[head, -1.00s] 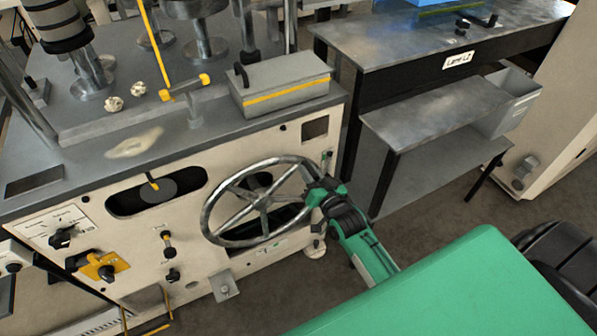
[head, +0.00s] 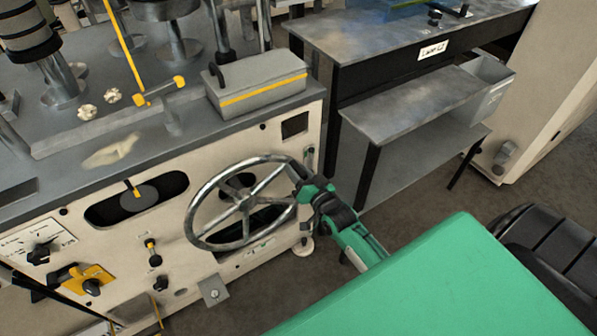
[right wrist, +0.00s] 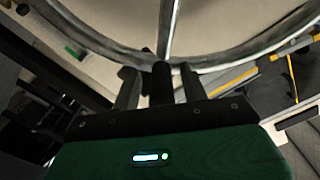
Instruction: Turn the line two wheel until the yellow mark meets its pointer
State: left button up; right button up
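A grey metal spoked handwheel (head: 194,212) stands on the cream front panel of the machine. My right gripper (head: 300,186) is at the wheel's right rim. In the right wrist view the wheel's rim (right wrist: 225,60) and one spoke (right wrist: 170,25) lie just beyond the gripper (right wrist: 158,85). Its two fingers stand apart, with a dark upright piece between them; whether they touch it is unclear. A dark disc with a yellow mark (head: 131,187) shows in a slot left of the wheel. I cannot make out a separate pointer or a yellow mark on the wheel. My left gripper is not in view.
A grey box with a yellow stripe (head: 262,94) sits on the machine top. A black-legged bench (head: 385,42) with a lower shelf (head: 415,108) stands to the right. Floor between bench and machine is clear.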

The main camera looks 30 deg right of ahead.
jog(key=shift+s+f, duration=0.1)
jog(key=shift+s, duration=0.45)
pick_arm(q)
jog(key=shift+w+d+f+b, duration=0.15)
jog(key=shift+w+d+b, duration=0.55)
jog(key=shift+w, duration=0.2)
pick_arm(e)
jog(key=s, duration=1.2)
jog(key=shift+s+d, duration=0.25)
jog(key=shift+s, duration=0.1)
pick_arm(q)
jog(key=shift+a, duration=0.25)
